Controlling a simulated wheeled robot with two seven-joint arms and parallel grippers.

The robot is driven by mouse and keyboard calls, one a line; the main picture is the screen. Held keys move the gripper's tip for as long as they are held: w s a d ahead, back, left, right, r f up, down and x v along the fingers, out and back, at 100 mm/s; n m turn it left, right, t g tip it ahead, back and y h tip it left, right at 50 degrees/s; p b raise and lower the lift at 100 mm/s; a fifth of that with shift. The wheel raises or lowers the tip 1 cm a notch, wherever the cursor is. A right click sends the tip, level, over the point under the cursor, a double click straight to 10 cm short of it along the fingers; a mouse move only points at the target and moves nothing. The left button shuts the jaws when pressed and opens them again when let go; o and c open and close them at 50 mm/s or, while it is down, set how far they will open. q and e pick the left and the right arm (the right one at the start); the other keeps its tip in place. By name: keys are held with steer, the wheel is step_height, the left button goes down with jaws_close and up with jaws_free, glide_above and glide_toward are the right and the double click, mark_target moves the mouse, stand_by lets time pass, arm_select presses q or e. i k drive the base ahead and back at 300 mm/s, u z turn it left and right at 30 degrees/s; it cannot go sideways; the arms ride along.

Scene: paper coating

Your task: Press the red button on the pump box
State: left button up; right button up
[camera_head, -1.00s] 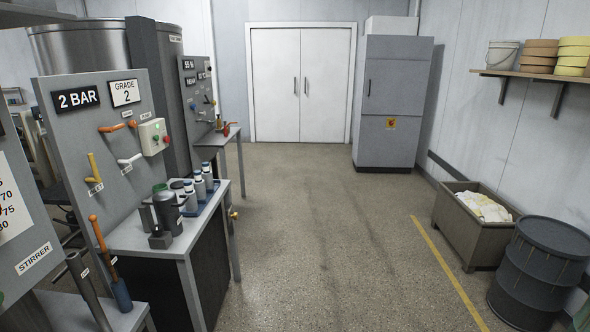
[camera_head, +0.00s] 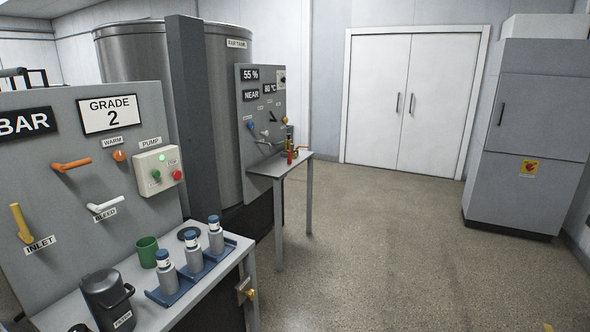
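The pump box (camera_head: 159,171) is a pale box on the grey upright panel (camera_head: 127,124) at the left, under a PUMP label. Its red button (camera_head: 178,174) is at the lower right of its face. A green button (camera_head: 155,175) sits at the lower left, and a lit green lamp (camera_head: 162,157) is above. Neither of my grippers is in view, and nothing touches the box.
An orange handle (camera_head: 72,164), a white bleed handle (camera_head: 105,204) and a yellow inlet handle (camera_head: 21,223) stick out beside the box. Below, a bench holds a green cup (camera_head: 147,251), a dark pot (camera_head: 106,297) and bottles on a blue tray (camera_head: 217,262). Floor at right is clear.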

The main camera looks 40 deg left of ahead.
mark_target(177, 175)
steer(key=u, duration=0.2)
steer(key=i, duration=1.8)
steer(key=u, duration=1.35)
steer(key=i, duration=0.95)
steer(key=u, duration=1.6)
steer(key=i, duration=0.5)
steer(key=u, duration=0.25)
